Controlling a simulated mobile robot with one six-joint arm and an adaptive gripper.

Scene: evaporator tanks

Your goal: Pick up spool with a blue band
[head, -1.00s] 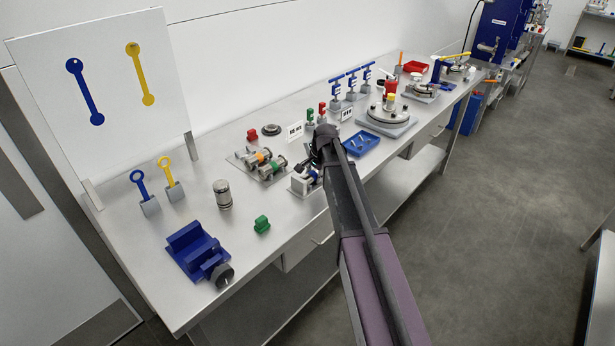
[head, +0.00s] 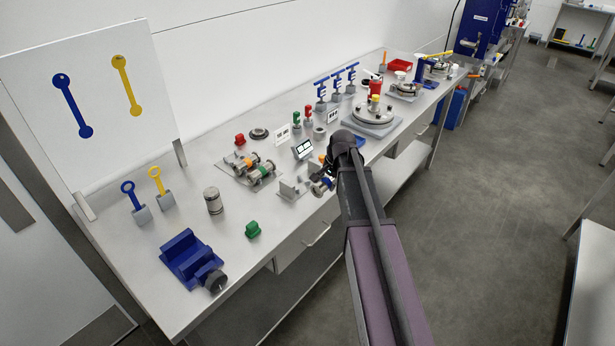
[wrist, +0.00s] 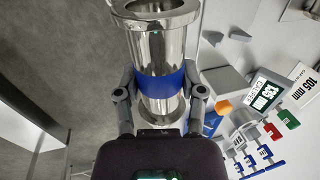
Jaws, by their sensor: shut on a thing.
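The spool with a blue band (wrist: 162,82) is a shiny metal cylinder with wide flanged ends. In the wrist view it stands between the two fingers of my gripper (wrist: 160,98), which is shut on it around the band. In the head view the spool (head: 321,187) shows small beside my gripper (head: 330,173), partly hidden by it, just right of a grey stand (head: 291,188) on the bench. The stand's cradle looks empty. The spool appears clear of the stand; its exact height over the bench is hard to tell.
Left of the stand, a rack (head: 245,168) holds spools with orange and green bands. A small display (head: 302,149) stands just behind. A round flanged lid (head: 374,112) lies beyond.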

